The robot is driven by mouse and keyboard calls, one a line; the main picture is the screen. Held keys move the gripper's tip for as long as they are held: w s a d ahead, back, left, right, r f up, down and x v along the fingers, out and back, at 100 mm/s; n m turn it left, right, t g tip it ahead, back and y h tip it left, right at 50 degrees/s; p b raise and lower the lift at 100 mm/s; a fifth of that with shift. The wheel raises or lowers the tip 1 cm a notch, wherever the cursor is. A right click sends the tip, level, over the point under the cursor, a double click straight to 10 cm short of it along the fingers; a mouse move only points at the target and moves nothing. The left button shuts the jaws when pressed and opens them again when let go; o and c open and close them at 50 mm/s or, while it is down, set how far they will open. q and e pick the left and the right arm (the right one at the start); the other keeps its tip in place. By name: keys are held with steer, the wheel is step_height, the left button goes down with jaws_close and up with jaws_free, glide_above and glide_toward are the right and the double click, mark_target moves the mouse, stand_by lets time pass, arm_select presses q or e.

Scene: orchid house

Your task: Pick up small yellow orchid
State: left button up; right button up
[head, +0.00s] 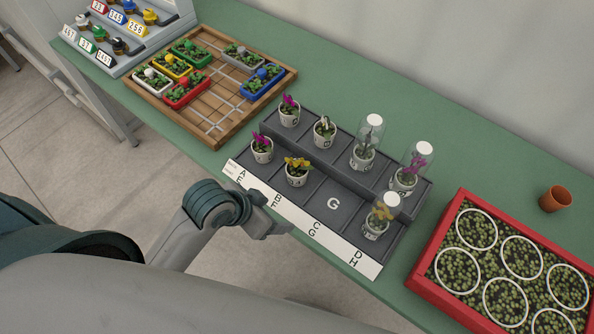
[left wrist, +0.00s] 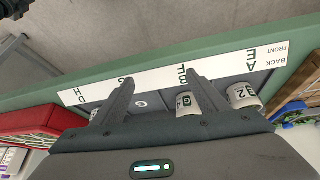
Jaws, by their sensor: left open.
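An orchid with a yellow-orange bloom (head: 298,164) stands upright in a white pot in the front row of the dark stepped stand, beside the bare cell marked G. Another yellow orchid (head: 382,212) stands in the front row at the right end, under a clear cover with a white top. Which one is the smaller is hard to tell. My left gripper (head: 274,216) is at the stand's front label strip, in front of the uncovered yellow orchid and apart from it. In the left wrist view its two fingers (left wrist: 162,92) are spread and empty, with white pots beyond.
The stand (head: 333,204) also holds several magenta and white orchids, some under clear covers. A wooden tray (head: 226,127) with coloured planters lies at left, a number rack (head: 120,50) behind it. A red crate (head: 418,284) and a terracotta pot (head: 555,198) are at right.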

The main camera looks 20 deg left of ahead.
mark_target(293, 168)
arm_select(q)
steer(key=w+r+m, duration=0.1)
steer(key=w+d+r+m+h, duration=0.1)
steer(key=w+r, duration=0.1)
steer(key=w+d+r+m, duration=0.1)
steer(key=shift+w+d+r, duration=0.15)
steer(key=shift+w+r, duration=0.05)
steer(key=shift+w, duration=0.2)
steer(key=w+a+r+m+g, duration=0.1)
steer(key=w+a+r+m, duration=0.1)
steer(key=r, duration=0.3)
steer(key=w+a+r+m+g, duration=0.2)
steer(key=w+a+r, duration=0.1)
steer(key=r, duration=0.3)
steer(key=shift+w+a, duration=0.15)
steer(key=shift+a, duration=0.4)
arm_select(e)
steer(key=shift+d, duration=0.3)
arm_select(q)
steer(key=shift+f, duration=0.1)
arm_select(e)
steer(key=shift+a, duration=0.15)
arm_select(q)
steer(key=shift+f, duration=0.1)
